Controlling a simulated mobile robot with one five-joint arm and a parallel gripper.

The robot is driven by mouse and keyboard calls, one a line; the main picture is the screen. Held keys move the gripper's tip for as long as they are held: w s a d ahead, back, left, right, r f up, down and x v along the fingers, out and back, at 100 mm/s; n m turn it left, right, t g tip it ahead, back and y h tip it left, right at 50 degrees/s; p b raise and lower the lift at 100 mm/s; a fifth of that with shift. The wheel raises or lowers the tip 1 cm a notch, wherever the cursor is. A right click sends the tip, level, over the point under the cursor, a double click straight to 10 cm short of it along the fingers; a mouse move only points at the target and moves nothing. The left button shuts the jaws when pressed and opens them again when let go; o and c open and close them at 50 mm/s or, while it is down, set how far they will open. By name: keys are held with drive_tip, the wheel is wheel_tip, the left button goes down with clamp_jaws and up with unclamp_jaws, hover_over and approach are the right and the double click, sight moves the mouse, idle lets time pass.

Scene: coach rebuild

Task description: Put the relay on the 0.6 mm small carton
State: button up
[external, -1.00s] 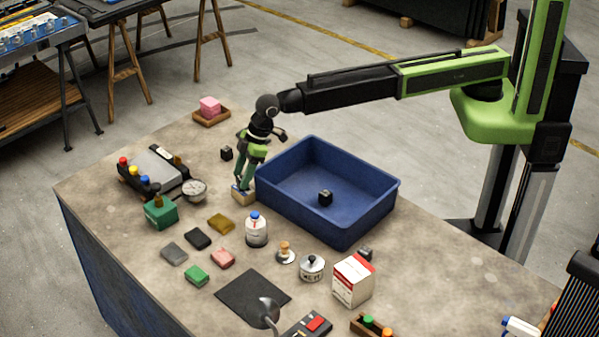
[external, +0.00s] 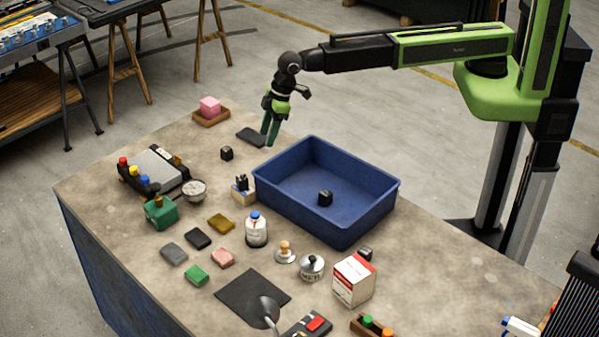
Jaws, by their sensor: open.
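A small tan carton (external: 243,198) stands on the workbench beside the left corner of the blue bin. A small black block (external: 242,183), which looks like the relay, rests on top of it; its exact seating and the carton's 0.6 mm marking are too small to make out. My gripper (external: 269,142) is open and empty. It points down, above and behind the carton, clear of it and of the block.
The blue bin (external: 375,208) holds a black cube (external: 325,198). Another black cube (external: 226,153) lies behind the carton, and a dark flat pad (external: 251,137) lies near the back edge. A white bottle (external: 256,231) stands in front of the carton. The bench's right side is largely bare.

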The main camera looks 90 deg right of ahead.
drive_tip(key=s+d+f+m+g+h, duration=0.1)
drive_tip(key=s+d+m+g, duration=0.25)
drive_tip(key=s+d, duration=1.95)
wheel_tip(320, 180, down, 9)
drive_tip(key=b, duration=0.9)
drive_tip(key=shift+d+f, duration=0.15)
